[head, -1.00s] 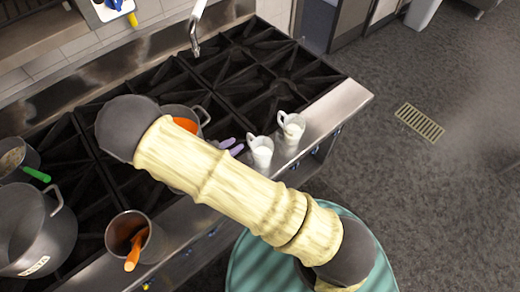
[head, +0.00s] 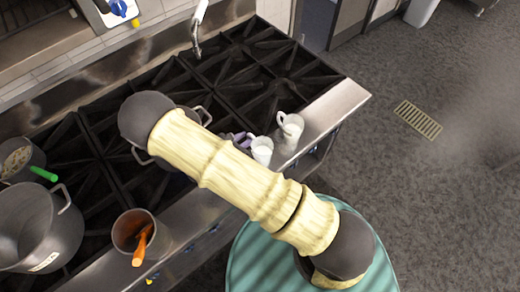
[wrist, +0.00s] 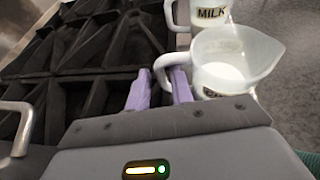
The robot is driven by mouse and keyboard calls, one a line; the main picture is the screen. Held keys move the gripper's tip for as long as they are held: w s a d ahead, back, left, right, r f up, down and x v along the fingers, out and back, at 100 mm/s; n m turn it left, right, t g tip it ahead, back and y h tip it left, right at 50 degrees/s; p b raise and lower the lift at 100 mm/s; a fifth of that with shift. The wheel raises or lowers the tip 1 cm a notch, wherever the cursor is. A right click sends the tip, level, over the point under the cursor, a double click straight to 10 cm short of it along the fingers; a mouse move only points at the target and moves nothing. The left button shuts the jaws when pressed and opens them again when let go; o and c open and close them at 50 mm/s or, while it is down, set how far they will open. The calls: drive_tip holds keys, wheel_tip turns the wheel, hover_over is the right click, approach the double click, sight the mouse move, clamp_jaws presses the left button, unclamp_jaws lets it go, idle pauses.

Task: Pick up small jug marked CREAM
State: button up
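A small white jug (wrist: 238,62) with white liquid stands at the front of the stove; the wrist view shows its label only in part, cut off by my gripper, so I cannot read it fully. It also shows in the head view (head: 262,152). A second white jug (wrist: 205,14), marked MILK, stands just beyond it, also seen in the head view (head: 291,127). My gripper (wrist: 162,82) has lilac fingers, apart and empty. The near jug's handle appears between the fingertips; I cannot tell whether they touch it. In the head view the fingers (head: 242,139) are just left of this jug.
Black burner grates (head: 265,70) cover the stove. A large pot (head: 40,228), a smaller pan with a green handle (head: 20,158) and a metal container with an orange utensil (head: 133,232) stand at the left. A tap (head: 196,35) hangs over the back. A steel ledge (head: 335,105) edges the front.

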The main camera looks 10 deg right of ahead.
clamp_jaws()
drive_tip(key=shift+r, duration=0.2)
idle(0.3)
wheel_tip(320, 180, up, 10)
drive_tip(key=b, duration=0.3)
drive_tip(key=shift+f, duration=0.15)
idle(0.6)
idle(0.6)
